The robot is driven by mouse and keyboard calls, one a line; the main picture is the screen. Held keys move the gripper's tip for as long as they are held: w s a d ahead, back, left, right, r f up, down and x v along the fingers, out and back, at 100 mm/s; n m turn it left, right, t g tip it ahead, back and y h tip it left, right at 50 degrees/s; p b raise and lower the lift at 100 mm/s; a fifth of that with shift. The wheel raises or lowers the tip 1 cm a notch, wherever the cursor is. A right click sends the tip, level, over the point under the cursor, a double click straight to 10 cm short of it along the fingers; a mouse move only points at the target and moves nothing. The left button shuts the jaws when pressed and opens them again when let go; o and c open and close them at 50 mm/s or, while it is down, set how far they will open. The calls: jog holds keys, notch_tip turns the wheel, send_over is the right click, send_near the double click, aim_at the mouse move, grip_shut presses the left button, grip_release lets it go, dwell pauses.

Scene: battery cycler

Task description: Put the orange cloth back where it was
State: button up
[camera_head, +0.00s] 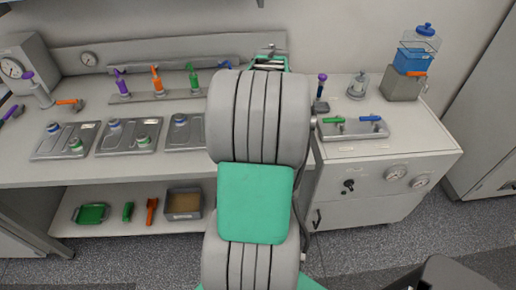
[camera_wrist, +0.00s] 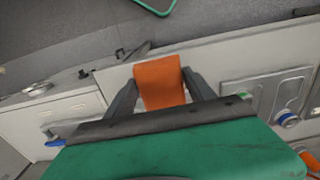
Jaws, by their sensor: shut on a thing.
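The orange cloth (camera_wrist: 160,82) is between the two fingers of my gripper (camera_wrist: 160,88) in the wrist view. The fingers are shut on it, one at each side, and it appears as a smooth orange piece. The cloth is over or near the pale bench surface; I cannot tell whether it touches anything. In the head view my own arm hides the cloth and the fingers, and only the wrist end shows at the back edge of the bench.
The left bench (camera_head: 180,164) carries several grey trays, including one (camera_head: 62,150), and a rack of coloured-handled tools (camera_head: 157,92). The right cabinet (camera_head: 400,160) bears a valve tray (camera_head: 352,130).

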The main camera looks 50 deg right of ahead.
jog(key=w+f, duration=0.1)
jog(key=w+a+f, duration=0.1)
jog(key=f, duration=0.1)
jog(key=shift+w+a+f+p, duration=0.15)
jog(key=shift+w+f+p, duration=0.05)
jog(key=shift+w+p, duration=0.15)
notch_tip(320, 180, down, 3)
jog(key=shift+r, duration=0.1)
jog(key=shift+f, duration=0.6)
jog(key=o, duration=1.2)
